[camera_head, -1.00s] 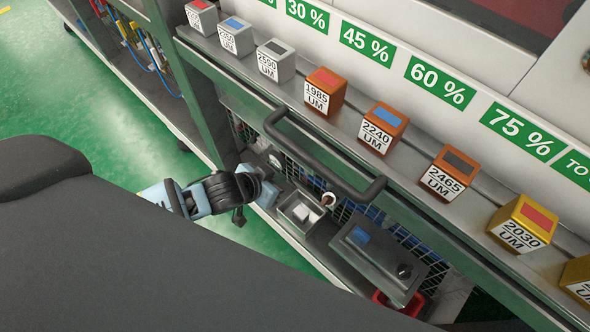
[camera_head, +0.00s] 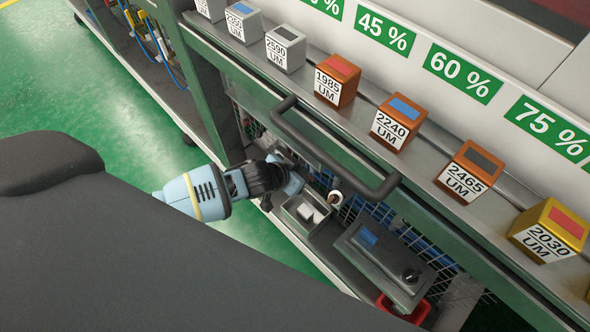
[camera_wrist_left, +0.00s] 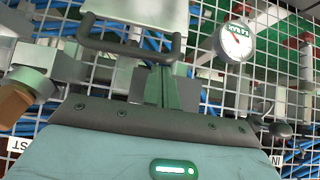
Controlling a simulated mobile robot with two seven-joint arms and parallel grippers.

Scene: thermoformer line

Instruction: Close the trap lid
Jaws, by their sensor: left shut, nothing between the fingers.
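In the head view a small open-topped metal box (camera_head: 318,214), which looks like the trap, sits on the low ledge with pale pieces inside. A grey-blue plate (camera_head: 294,182) stands up at its far left side and may be the lid; the frames do not settle this. My left gripper (camera_head: 282,178) is shut and empty, close beside that plate; I cannot tell whether they touch. In the left wrist view a pale panel (camera_wrist_left: 145,18) with a dark bar handle (camera_wrist_left: 130,52) lies just beyond my gripper. My right gripper is not in view.
A long dark handle (camera_head: 330,160) spans above the ledge. A grey box (camera_head: 385,262) with a black knob stands to the right, with a red bin (camera_head: 405,309) beneath. A gauge (camera_wrist_left: 235,40) hangs before wire mesh. Labelled blocks (camera_head: 398,124) line the shelf. Green floor is clear at left.

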